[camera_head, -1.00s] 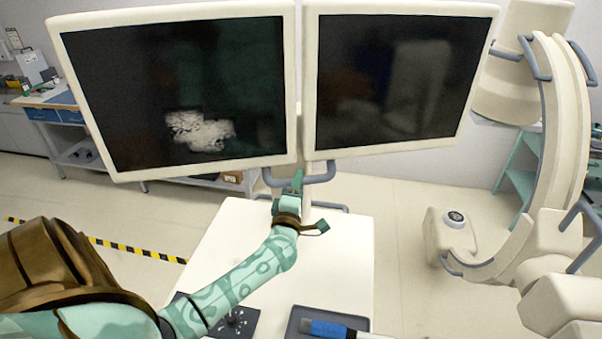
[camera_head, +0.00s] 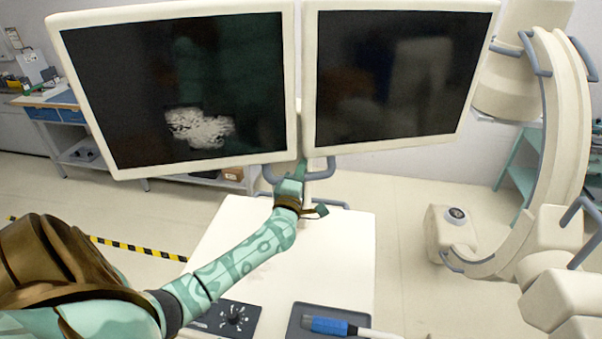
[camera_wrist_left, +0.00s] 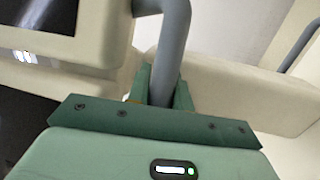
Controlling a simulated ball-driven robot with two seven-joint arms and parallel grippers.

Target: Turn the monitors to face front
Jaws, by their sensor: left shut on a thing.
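Two cream-framed monitors stand side by side on one cart, the left monitor (camera_head: 180,90) and the right monitor (camera_head: 395,80). Their inner edges nearly meet, and both screens are turned a little away from straight on. A grey handle (camera_head: 322,172) curves below their inner corners; it also shows in the left wrist view (camera_wrist_left: 172,50). My left gripper (camera_head: 300,172) is shut on the handle, with its green fingers on both sides of the bar in the left wrist view (camera_wrist_left: 160,88). My right gripper is not in view.
The cart's white top (camera_head: 300,250) holds a dark tray (camera_head: 315,322) with a blue-handled tool and a black control panel (camera_head: 232,318). A large C-shaped machine (camera_head: 565,130) stands at right. A workbench (camera_head: 60,110) is at back left.

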